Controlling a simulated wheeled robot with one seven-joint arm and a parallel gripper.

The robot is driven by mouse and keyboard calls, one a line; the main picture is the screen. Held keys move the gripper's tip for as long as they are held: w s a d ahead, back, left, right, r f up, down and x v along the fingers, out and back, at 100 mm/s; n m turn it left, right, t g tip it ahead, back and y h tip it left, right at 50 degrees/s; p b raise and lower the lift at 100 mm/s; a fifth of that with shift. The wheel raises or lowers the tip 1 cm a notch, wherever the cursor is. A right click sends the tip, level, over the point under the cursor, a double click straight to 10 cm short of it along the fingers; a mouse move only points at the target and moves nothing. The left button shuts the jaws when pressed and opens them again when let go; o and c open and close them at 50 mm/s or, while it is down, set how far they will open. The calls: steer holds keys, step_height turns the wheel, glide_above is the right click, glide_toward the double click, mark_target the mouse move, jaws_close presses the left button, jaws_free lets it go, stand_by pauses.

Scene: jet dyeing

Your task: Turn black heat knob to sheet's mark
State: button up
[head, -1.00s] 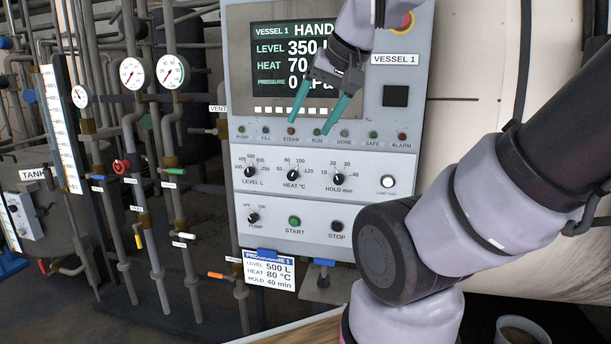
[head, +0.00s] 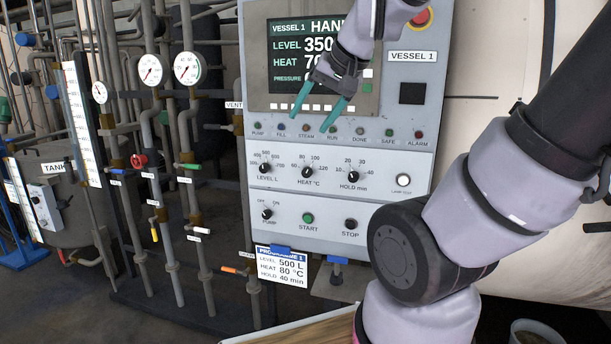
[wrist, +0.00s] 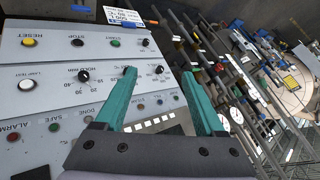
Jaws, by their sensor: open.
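The black heat knob (head: 307,171) is the middle of three knobs in the upper knob row of the grey panel (head: 340,222). Its scale runs from 60 to 120, and its pointer seems to lean up and left, though it is small. The sheet (head: 281,268) hangs at the panel's lower edge and reads level 500 L, heat 80 °C, hold 40 min. My gripper (head: 311,122) is open and empty, in front of the panel above the heat knob, apart from it. In the wrist view the left finger mostly hides the heat knob; the level knob (wrist: 160,70) shows between the fingertips.
The hold knob (head: 353,176) and level knob (head: 265,168) flank the heat knob. The start button (head: 308,218), stop button (head: 351,223) and pump knob (head: 267,214) lie below. The display (head: 295,62) is partly covered by my gripper. Pipes and gauges (head: 150,69) stand left.

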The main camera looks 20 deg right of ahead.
steer(key=w+a+f+m+t, duration=0.1)
steer(key=w+a+f, duration=0.15)
steer(key=w, duration=0.35)
steer(key=w+a+f+m, duration=0.1)
steer(key=w+f, duration=0.3)
steer(key=w, duration=0.1)
steer(key=t+h, duration=0.6)
steer(key=h, duration=0.7)
glide_toward(306, 173)
steer(key=x, duration=0.9)
steer(key=shift+w+d, duration=0.1)
steer(key=shift+w, duration=0.05)
jaws_close()
